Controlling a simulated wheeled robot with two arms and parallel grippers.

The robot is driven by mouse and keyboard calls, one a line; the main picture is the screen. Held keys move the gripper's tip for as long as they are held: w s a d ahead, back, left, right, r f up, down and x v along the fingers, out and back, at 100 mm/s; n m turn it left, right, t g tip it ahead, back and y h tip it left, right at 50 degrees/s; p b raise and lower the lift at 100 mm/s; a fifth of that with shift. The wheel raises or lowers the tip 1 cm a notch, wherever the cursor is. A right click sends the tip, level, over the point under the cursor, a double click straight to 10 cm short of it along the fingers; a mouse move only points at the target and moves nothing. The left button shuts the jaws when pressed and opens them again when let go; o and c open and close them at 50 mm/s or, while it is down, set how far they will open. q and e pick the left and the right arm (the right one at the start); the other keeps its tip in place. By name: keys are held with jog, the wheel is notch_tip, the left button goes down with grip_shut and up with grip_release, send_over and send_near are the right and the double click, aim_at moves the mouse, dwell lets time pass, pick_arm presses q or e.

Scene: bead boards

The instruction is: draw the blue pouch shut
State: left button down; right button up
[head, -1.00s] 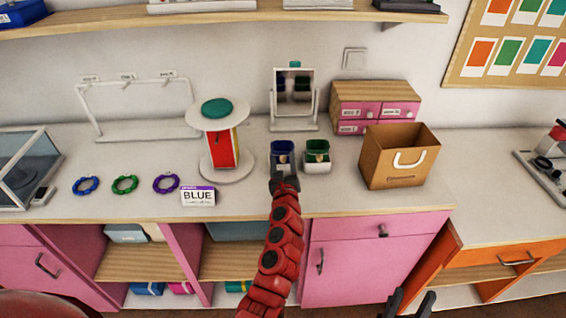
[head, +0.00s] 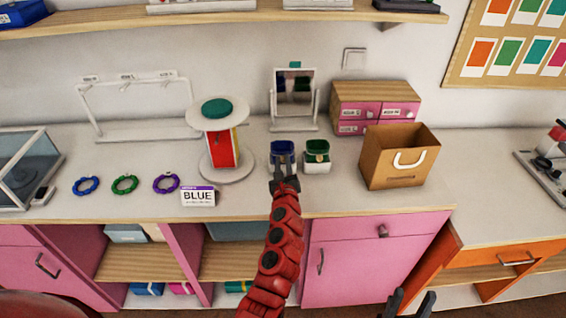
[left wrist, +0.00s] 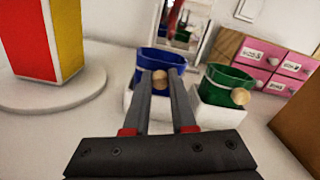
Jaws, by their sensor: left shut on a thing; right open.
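The blue pouch (head: 282,147) stands on a white block on the counter, its mouth still wide; it also shows in the left wrist view (left wrist: 162,58). A round wooden bead (left wrist: 160,77) sits at its near side. My left gripper (head: 283,162) reaches it from the front, its two fingers shut on the bead. The fingers cover part of the pouch front. My right gripper (head: 407,302) is open and empty, low at the bottom edge of the head view, well away from the pouch.
A green pouch (head: 317,148) with its own bead stands close on the right. A brown paper bag (head: 390,165) is further right. A round stand (head: 232,172) and a BLUE card (head: 198,196) are to the left. A mirror (head: 294,88) stands behind. The counter front is clear.

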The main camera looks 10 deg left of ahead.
aim_at(283, 161)
dwell(0.8)
pick_arm(q)
jog(key=v, duration=0.1)
jog(key=p+v, duration=0.2)
jog(key=shift+s+d+f, duration=0.1)
jog(key=shift+s+f, duration=0.1)
jog(key=shift+f, duration=0.05)
jog(key=shift+s+p, duration=0.3)
jog(key=shift+p, duration=0.15)
jog(key=shift+s, duration=0.2)
jog(key=shift+r, duration=0.1)
jog(key=c, duration=0.7)
grip_release()
jog(key=shift+r, duration=0.15)
jog(key=shift+d, duration=0.1)
